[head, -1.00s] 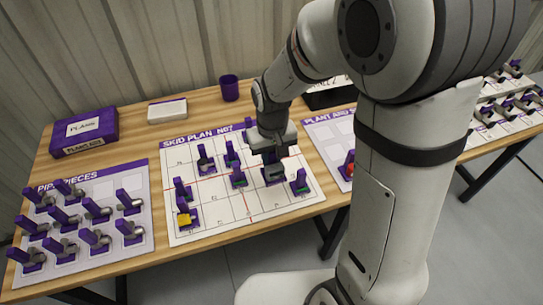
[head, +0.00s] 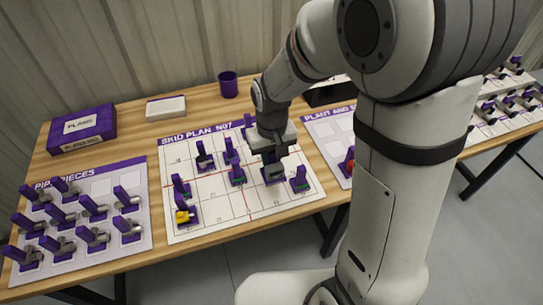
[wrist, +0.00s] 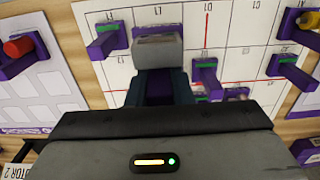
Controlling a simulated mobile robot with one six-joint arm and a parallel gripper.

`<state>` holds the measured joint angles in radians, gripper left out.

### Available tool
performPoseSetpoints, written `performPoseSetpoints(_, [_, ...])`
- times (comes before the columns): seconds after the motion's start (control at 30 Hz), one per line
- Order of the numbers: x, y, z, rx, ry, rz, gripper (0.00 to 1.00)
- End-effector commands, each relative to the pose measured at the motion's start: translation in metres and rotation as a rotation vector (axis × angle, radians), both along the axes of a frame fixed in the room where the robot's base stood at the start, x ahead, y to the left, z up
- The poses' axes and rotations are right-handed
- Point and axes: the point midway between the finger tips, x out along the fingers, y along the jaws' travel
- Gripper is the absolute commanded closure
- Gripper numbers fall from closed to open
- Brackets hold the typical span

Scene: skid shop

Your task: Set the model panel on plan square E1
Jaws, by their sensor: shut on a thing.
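The model panel (head: 274,174), a grey block on a purple part, is held by my gripper (head: 270,157) low over the right part of the skid plan (head: 220,211). In the wrist view the panel's grey top (wrist: 158,48) shows just beyond my gripper (wrist: 157,88), which is shut on it. The panel is over or on a square near the plan's front edge. My gripper hides part of it, and I cannot tell whether it touches the sheet.
Purple pieces with green marks (head: 300,184) (head: 237,176) stand close on either side of the panel. A piece with a yellow part (head: 186,215) is at the plan's left. A pipe pieces sheet (head: 140,240) lies further left. A purple cup (head: 228,85) stands behind.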

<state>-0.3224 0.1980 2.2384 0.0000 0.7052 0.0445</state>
Motion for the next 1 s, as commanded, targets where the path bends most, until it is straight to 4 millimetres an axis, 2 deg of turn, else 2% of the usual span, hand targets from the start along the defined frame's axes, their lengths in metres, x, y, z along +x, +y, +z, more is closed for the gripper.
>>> performPoseSetpoints(0.7, [0.000, 0.001, -0.039, 0.000, 0.000, 0.002, 1.00])
performPoseSetpoints(1.0, [0.000, 0.001, -0.041, 0.000, 0.000, 0.002, 1.00])
